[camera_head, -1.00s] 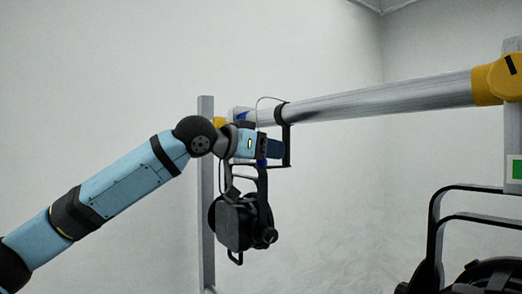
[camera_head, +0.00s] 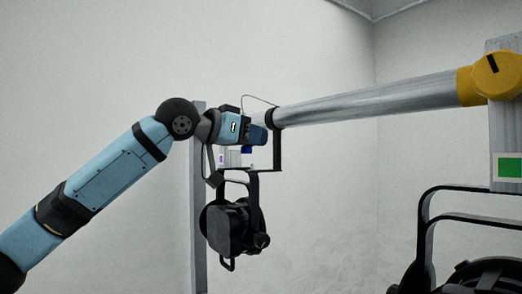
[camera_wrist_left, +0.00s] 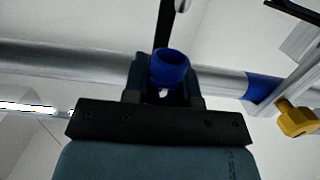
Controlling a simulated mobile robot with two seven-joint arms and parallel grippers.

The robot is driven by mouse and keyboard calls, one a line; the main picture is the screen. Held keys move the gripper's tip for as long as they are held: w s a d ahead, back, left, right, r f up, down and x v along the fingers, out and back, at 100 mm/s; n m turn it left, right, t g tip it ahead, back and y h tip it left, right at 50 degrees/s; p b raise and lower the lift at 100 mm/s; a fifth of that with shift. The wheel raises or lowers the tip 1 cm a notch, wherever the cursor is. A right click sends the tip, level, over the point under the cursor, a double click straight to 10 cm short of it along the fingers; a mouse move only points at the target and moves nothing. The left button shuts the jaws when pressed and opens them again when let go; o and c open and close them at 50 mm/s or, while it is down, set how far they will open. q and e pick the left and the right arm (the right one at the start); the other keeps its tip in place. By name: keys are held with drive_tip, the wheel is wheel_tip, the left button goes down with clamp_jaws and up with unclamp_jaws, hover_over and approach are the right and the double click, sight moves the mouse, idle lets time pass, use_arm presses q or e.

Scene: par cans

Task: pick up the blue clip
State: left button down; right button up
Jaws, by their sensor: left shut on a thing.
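The blue clip (camera_wrist_left: 170,67) shows in the left wrist view as a small blue ring between the dark fingers. My left gripper (camera_wrist_left: 166,92) is shut on it. In the head view the left gripper (camera_head: 261,137) is beside the black bracket (camera_head: 278,150) at the pipe's far end. A bit of the blue clip (camera_head: 246,149) shows just below the gripper there; the rest is hidden by the gripper. My right gripper is not in view.
A metal pipe (camera_head: 370,100) runs from the bracket to a yellow fitting (camera_head: 493,72) on the right. A black par can (camera_head: 232,226) hangs below the gripper. A grey post (camera_head: 198,220) stands behind. Black hoops of another lamp (camera_head: 425,235) fill the lower right.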

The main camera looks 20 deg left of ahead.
use_arm(q)
drive_tip(key=f+b+v, duration=0.2)
drive_tip(key=v, duration=1.3)
drive_tip(key=shift+s+a+b, duration=0.35)
drive_tip(key=shift+s+a, duration=0.05)
drive_tip(key=shift+s+a+f, duration=0.1)
drive_tip(key=shift+f, duration=0.3)
